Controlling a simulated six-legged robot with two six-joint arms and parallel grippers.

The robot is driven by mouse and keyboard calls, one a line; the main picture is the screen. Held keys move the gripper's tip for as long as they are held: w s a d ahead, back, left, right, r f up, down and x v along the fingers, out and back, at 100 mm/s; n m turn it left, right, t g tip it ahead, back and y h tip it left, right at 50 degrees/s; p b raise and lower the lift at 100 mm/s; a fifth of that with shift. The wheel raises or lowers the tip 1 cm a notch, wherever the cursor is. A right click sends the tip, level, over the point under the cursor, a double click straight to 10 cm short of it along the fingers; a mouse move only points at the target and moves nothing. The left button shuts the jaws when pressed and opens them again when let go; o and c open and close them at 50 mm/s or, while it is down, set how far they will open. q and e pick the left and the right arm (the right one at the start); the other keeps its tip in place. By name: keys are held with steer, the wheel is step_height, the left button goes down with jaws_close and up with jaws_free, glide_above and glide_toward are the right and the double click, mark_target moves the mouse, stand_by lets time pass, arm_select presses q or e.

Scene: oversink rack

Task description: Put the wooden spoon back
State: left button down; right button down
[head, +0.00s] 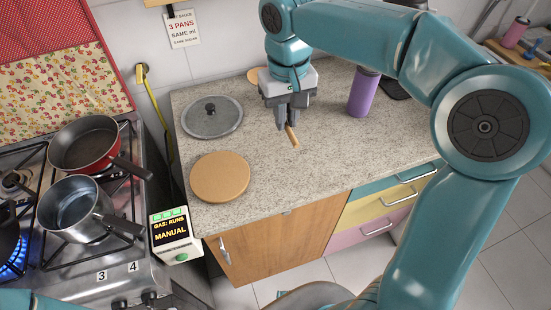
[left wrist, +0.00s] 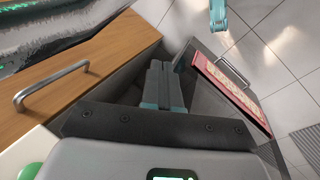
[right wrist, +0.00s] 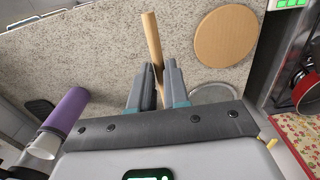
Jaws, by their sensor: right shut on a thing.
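My right gripper (head: 289,122) is shut on the wooden spoon (head: 293,138) above the granite counter. In the right wrist view the spoon (right wrist: 152,42) shows as a plain light-wood stick running up from between the fingertips (right wrist: 159,72). Its bowl cannot be made out. A small tan rounded shape (head: 253,75) shows behind the right gripper; I cannot tell what it is. My left gripper (left wrist: 164,72) shows in the left wrist view, with its fingers together and nothing between them, beside a wooden cabinet front.
On the counter (head: 270,165) are a grey lid (head: 212,117), a round wooden board (head: 220,178) and a purple bottle (head: 363,92). The stove (head: 75,255) at left holds a red pan (head: 85,145) and a steel pot (head: 75,207); a blue flame burns at its left edge.

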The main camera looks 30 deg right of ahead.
mark_target(284, 179)
step_height(284, 179, down, 19)
steer(key=shift+s+r+b, duration=0.1)
steer(key=shift+s+b, duration=0.05)
steer(key=shift+b, duration=0.15)
steer(key=c, duration=1.1)
jaws_free()
steer(key=r, duration=1.6)
steer(key=shift+w, duration=0.2)
